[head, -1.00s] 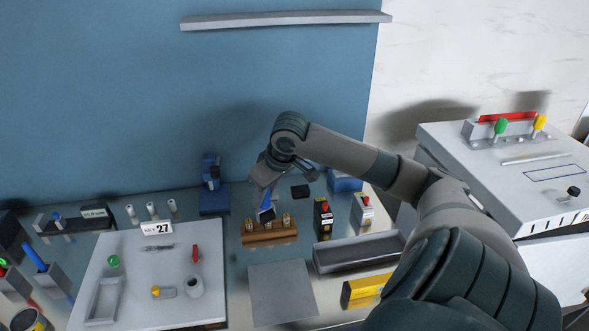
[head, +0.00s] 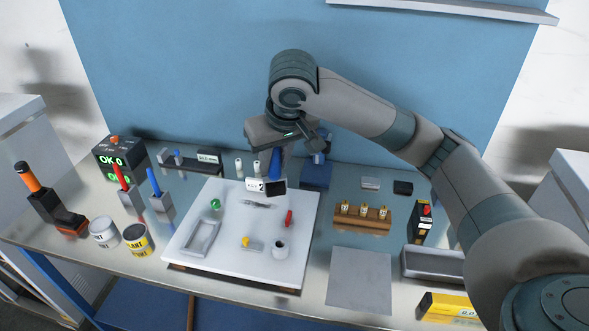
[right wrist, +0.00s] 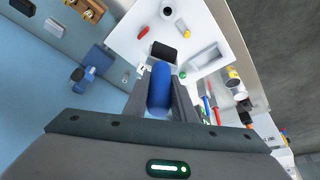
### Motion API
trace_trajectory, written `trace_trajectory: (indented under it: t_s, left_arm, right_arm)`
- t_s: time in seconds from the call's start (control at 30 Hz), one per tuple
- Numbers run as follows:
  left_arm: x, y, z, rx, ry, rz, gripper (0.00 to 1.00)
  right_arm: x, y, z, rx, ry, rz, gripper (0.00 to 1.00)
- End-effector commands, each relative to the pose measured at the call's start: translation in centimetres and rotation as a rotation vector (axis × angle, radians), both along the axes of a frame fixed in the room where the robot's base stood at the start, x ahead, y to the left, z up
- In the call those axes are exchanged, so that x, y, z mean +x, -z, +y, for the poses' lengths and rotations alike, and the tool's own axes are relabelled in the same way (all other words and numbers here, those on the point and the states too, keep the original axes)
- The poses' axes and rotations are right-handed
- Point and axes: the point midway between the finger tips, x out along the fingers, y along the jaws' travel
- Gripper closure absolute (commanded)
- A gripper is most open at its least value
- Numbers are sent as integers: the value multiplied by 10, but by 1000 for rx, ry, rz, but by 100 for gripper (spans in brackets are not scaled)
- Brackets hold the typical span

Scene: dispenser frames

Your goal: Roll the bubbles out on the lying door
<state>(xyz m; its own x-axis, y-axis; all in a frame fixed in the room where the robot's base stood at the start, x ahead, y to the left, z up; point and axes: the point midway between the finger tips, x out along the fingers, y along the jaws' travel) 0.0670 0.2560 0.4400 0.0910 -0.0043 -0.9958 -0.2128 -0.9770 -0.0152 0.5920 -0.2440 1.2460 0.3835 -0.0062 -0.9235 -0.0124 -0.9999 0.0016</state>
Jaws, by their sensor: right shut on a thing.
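The white lying door (head: 235,258) is a flat panel on the table, left of centre. My right gripper (head: 273,148) is shut on the blue handle of a roller (head: 274,163) and holds it above the door's far edge. The roller's black head (head: 277,188) hangs below, partly in front of a number card. In the right wrist view the blue handle (right wrist: 160,88) sits between the fingers, with the black head (right wrist: 163,52) beyond it over the door (right wrist: 200,38). A small grey patch (head: 258,204) lies on the door; I cannot tell whether it is bubbles. My left gripper is out of view.
Cans (head: 136,239) and tool holders stand left. A wooden rack (head: 362,216), a grey sheet (head: 358,278) and a grey trough (head: 432,262) lie right.

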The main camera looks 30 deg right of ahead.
Motion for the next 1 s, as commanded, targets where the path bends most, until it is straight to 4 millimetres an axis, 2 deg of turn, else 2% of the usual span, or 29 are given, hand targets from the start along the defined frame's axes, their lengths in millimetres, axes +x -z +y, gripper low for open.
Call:
trace_trajectory:
  t_s: [0.1, 0.2, 0.5, 0.7, 1.0]
  left_arm:
    - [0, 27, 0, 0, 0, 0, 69]
    - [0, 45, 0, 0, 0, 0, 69]
    - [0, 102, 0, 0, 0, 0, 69]
    - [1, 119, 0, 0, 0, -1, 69]
    - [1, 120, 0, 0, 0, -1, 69]
  right_arm:
    - [-25, 6, 21, -3, -142, -5, 98]
    - [-39, 18, 29, -2, -206, -1, 98]
    - [-59, 69, 39, 0, -289, 0, 98]
    - [-64, 85, 41, 2, -309, 0, 98]
    - [-66, 86, 41, 1, -313, 0, 98]
